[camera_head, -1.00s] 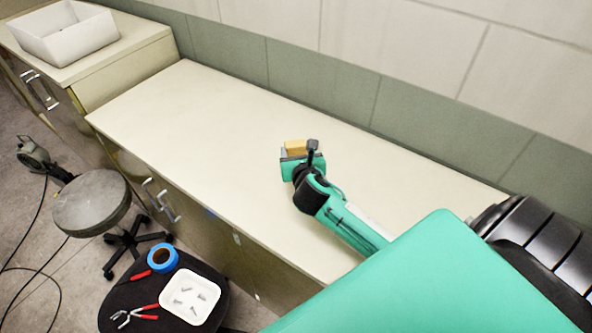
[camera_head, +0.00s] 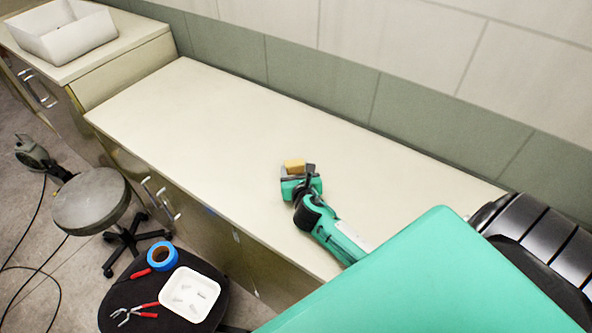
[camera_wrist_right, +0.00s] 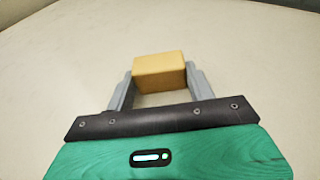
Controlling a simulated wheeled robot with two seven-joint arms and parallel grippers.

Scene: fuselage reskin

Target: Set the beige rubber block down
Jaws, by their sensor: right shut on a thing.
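The beige rubber block (camera_head: 294,165) is at the tip of my right gripper (camera_head: 297,172), over the middle of the long cream countertop (camera_head: 200,110). In the right wrist view the block (camera_wrist_right: 159,70) sits between the two grey fingers of my right gripper (camera_wrist_right: 159,80), which is shut on it. The block looks level and close to the countertop. I cannot tell whether its underside touches the surface. My left gripper does not show.
The countertop around the block is clear. A tiled wall (camera_head: 320,75) runs behind it. A white bin (camera_head: 65,38) stands on the far left cabinet. A black stool (camera_head: 140,300) in front holds a white tray (camera_head: 207,310), blue tape (camera_head: 162,257) and red-handled pliers (camera_head: 145,314).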

